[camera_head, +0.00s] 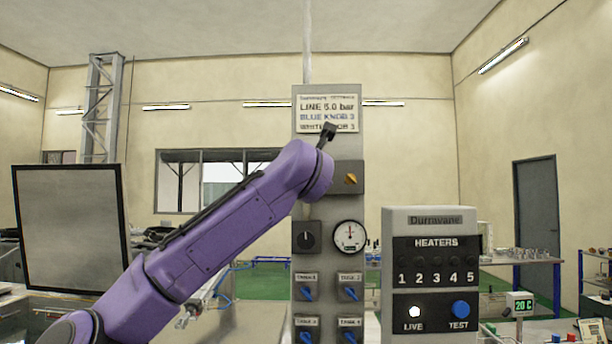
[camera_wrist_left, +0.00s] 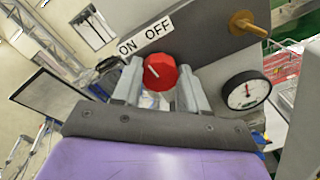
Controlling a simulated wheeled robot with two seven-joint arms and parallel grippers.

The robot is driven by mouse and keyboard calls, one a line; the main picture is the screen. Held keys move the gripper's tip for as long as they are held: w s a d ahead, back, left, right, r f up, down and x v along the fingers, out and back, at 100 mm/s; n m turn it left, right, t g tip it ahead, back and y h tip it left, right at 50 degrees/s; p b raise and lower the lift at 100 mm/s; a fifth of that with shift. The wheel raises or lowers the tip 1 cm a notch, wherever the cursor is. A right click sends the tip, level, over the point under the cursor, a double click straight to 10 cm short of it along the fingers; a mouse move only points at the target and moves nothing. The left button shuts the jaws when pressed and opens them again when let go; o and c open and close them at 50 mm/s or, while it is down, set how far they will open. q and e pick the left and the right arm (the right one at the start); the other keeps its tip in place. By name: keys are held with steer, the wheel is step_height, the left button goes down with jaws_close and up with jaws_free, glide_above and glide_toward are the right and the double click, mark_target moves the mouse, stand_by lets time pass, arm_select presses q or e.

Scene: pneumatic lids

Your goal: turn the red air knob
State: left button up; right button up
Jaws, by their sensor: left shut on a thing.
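The red air knob (camera_wrist_left: 160,72) shows in the left wrist view on the grey panel, below an "ON OFF" label (camera_wrist_left: 146,40). A short white mark on its face slants to the upper left. My left gripper (camera_wrist_left: 160,77) has one finger on each side of the knob and is shut on it. In the head view my purple left arm reaches up to the panel (camera_head: 326,205), and its end hides the red knob and the fingers. My right gripper is not in view.
A yellow knob (camera_head: 350,179), a round gauge (camera_head: 350,236) and a black knob (camera_head: 306,236) sit close by on the panel. Several blue knobs (camera_head: 306,294) are lower. A grey heater box (camera_head: 430,220) stands to the right.

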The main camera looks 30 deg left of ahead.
arm_select(q)
steer(key=shift+m+p, duration=2.1)
steer(key=shift+m, duration=2.8)
steer(key=shift+f, duration=0.1)
steer(key=o, duration=1.1)
steer(key=shift+w, duration=0.1)
steer(key=shift+c, duration=0.2)
steer(key=b+v, duration=0.5)
steer(key=v, duration=0.5)
steer(key=shift+s+b, duration=0.25)
steer(key=shift+b, duration=0.05)
